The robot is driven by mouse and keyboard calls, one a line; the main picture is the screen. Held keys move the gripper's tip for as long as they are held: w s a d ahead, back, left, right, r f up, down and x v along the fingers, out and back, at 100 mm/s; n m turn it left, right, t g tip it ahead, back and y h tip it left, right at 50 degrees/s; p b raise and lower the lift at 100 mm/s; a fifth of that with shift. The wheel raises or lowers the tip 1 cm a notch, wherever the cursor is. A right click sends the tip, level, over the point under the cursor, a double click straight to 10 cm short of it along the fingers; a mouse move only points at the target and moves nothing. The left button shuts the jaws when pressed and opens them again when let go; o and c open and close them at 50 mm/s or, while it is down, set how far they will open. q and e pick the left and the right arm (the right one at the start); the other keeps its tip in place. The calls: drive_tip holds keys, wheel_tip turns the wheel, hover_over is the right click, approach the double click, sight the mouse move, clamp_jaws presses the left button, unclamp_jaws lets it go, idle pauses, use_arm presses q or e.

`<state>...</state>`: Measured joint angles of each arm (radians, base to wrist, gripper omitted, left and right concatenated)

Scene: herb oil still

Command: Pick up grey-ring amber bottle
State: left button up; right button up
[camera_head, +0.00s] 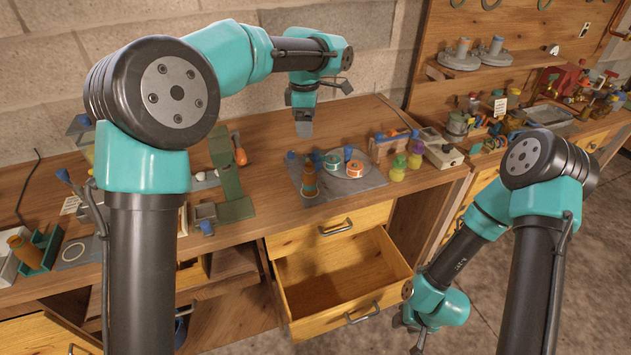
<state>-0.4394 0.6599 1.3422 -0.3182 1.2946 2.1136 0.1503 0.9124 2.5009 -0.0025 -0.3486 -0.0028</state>
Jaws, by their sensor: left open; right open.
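An amber bottle (309,180) stands upright near the front left of a grey mat (352,191) on the bench; a greyish band shows near its base, too small to tell clearly. A second amber-brown bottle (22,250) leans at the far left beside a green tray; I cannot tell if it has a ring. My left gripper (304,128) points down over the bench behind the mat, open and empty, apart from the amber bottle. My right gripper (410,338) hangs low in front of the bench, right of the open drawer, open and far from the bottles.
A green stand (230,175) is to the left. An open, empty drawer (340,275) juts out below.

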sight(310, 173)
use_arm(q)
drive_tip(key=shift+w+d+n, duration=0.1)
drive_tip(key=shift+d+n, duration=0.2)
drive_tip(key=shift+d, duration=0.05)
wheel_tip(310, 173, down, 12)
drive_tip(key=shift+f, duration=0.15)
idle(0.5)
drive_tip(key=shift+f, duration=2.6)
drive_tip(key=c, duration=1.1)
